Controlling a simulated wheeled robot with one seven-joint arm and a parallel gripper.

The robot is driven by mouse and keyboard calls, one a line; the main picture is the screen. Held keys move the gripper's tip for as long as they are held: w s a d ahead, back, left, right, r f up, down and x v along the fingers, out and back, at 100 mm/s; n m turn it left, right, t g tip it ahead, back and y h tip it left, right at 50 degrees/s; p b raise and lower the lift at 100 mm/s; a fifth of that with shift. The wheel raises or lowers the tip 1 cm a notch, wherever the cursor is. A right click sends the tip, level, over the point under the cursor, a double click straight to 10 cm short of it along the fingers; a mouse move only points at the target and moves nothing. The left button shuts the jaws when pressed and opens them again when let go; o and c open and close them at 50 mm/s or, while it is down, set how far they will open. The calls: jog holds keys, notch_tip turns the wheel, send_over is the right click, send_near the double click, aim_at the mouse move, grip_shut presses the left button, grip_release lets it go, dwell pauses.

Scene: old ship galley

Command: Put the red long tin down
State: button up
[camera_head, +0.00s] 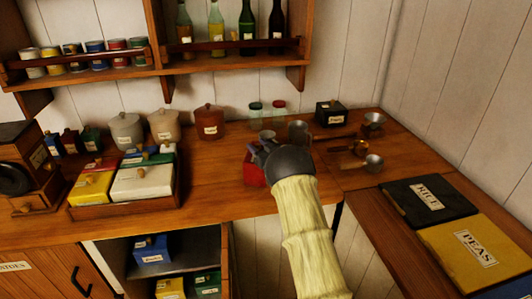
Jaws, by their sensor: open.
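The red long tin (252,174) sits on the wooden counter (215,193) near its front edge, in the middle of the view. Only its left part shows; my wrist and arm hide the rest. My gripper (257,150) is at the tin's top, with its grey-blue fingers partly hidden behind my dark round wrist. The jaws are open. I cannot tell whether a finger still touches the tin.
A wooden tray (126,206) of tins stands to the left, with lidded canisters (126,130) behind. Metal scoops and cups (367,163) and a black box (330,113) lie to the right. RICE (428,202) and PEAS (478,250) boxes are front right. A bottle shelf hangs above.

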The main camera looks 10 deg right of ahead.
jog(key=b+v, duration=0.2)
jog(key=v, duration=1)
dwell(0.5)
